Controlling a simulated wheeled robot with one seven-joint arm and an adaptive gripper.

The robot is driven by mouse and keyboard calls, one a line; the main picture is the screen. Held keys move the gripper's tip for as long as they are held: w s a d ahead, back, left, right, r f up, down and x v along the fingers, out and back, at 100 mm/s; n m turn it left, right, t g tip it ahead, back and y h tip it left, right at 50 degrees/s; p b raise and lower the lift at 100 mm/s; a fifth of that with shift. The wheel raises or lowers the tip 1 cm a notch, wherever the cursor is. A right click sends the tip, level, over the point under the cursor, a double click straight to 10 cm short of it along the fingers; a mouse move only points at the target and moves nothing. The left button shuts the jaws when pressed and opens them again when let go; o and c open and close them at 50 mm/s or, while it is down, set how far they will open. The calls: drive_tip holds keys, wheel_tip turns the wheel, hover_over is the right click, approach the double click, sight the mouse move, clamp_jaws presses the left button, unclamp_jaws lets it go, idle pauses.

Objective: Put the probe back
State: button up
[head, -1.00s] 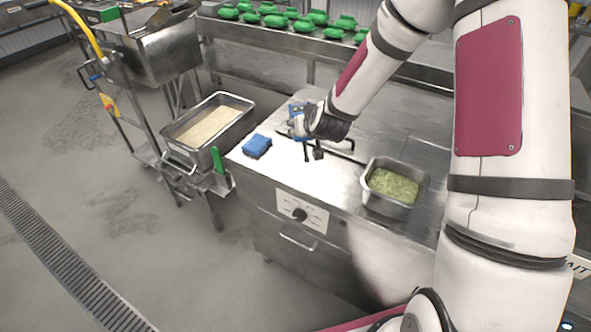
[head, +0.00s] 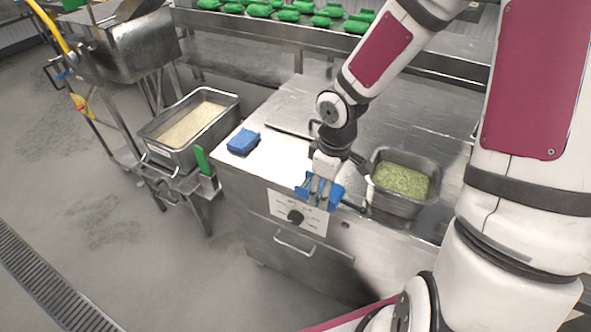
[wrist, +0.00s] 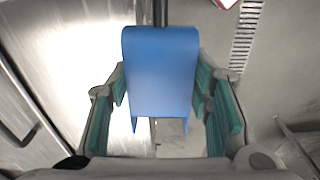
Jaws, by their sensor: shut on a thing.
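My gripper (head: 318,186) is shut on a blue piece (wrist: 160,70), which I take to be the probe's handle. In the wrist view it sits between the two teal-padded fingers. In the head view, blue (head: 336,194) shows beside the fingers, low near the counter's front edge above the control panel. A dark rod lies just beyond the blue piece in the wrist view; I cannot tell whether it is part of the probe. The probe's tip and any holder cannot be made out.
A steel pan of green food (head: 432,190) stands on the steel counter (head: 275,165), right of my gripper. A blue block (head: 243,142) lies on the counter's left. A pan of pale rice (head: 160,150) is on a stand further left. Green items (head: 290,16) line the back shelf.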

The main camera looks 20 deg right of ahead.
drive_tip(key=shift+s+d, duration=0.35)
drive_tip(key=shift+d, duration=0.35)
hover_over(299, 171)
drive_tip(key=shift+f+b, duration=0.4)
drive_tip(key=shift+f, duration=2.05)
drive_tip(key=o, duration=1.1)
drive_tip(key=shift+f, duration=0.1)
drive_tip(key=shift+o, duration=0.2)
